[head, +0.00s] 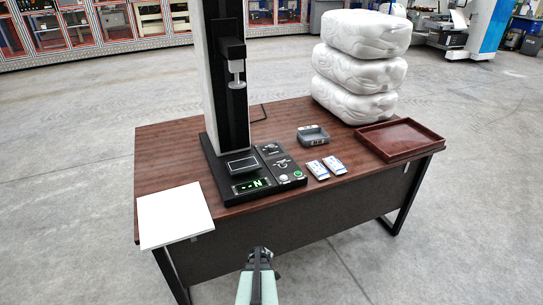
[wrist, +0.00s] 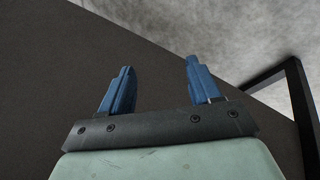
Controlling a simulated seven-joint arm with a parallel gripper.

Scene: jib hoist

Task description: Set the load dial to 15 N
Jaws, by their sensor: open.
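A tall test stand (head: 228,80) stands on the wooden table, with a black base (head: 235,187) at its foot. A control panel on the right of the base carries a dark dial (head: 271,149) near its back and a lit green button (head: 298,173) near its front. I cannot read the dial's setting.
The brown table (head: 170,150) also holds a white sheet (head: 174,214) at front left, a small grey device (head: 313,136), two small white-and-blue packs (head: 326,167) and an empty brown tray (head: 399,138). White stacked bags (head: 360,68) rise at the back right. Floor around the table is clear.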

